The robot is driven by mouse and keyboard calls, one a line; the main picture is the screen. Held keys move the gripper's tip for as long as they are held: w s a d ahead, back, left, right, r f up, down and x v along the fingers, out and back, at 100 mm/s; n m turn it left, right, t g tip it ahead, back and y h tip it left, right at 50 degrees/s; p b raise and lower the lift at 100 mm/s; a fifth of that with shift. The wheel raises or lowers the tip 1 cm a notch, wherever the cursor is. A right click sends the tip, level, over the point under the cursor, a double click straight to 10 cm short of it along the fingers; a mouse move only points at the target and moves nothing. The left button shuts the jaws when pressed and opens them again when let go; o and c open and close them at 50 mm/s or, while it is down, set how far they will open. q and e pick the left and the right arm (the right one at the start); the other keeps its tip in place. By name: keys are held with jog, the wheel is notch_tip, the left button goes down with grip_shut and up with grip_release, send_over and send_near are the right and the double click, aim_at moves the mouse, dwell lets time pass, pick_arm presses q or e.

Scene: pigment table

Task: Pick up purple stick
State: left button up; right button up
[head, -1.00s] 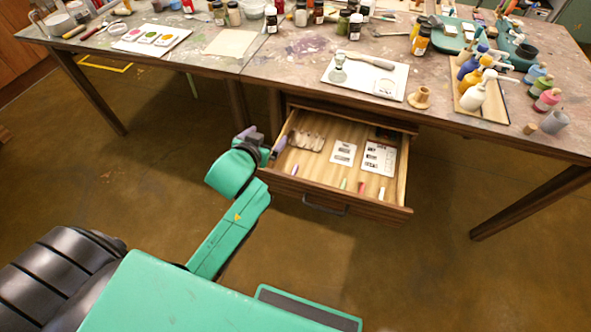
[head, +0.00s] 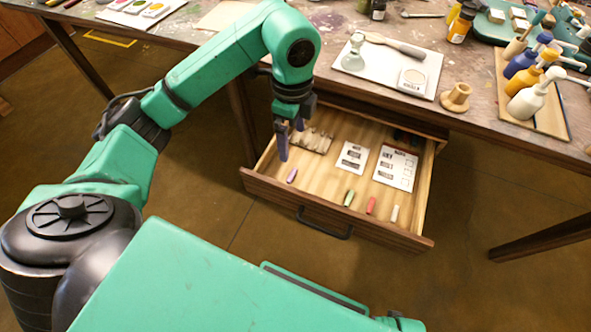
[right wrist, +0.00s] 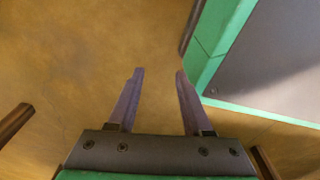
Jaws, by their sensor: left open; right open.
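The purple stick (head: 292,175) lies in the open drawer, near its left front corner. My left gripper (head: 289,150) is over the left side of the drawer, pointing down. It is open and empty, and its fingers appear just behind and above the purple stick in the head view. I cannot tell the exact height of the fingertips over the drawer floor. My right gripper (right wrist: 153,75) shows in the right wrist view, open and empty, with only brown floor between its fingers.
The table above carries a white board (head: 424,85), bottles and a wooden stand (head: 456,98).

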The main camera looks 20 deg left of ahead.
aim_at(292, 174)
pick_arm(q)
notch_tip(292, 174, down, 13)
jog(key=shift+s+a+f+b, duration=0.15)
jog(key=shift+b, duration=0.75)
jog(key=shift+f, duration=0.35)
jog(key=c, duration=0.9)
pick_arm(e)
jog(key=w, duration=0.1)
jog(key=w+r, duration=0.2)
jog(key=shift+w+a, duration=0.15)
jog(key=shift+a, duration=0.25)
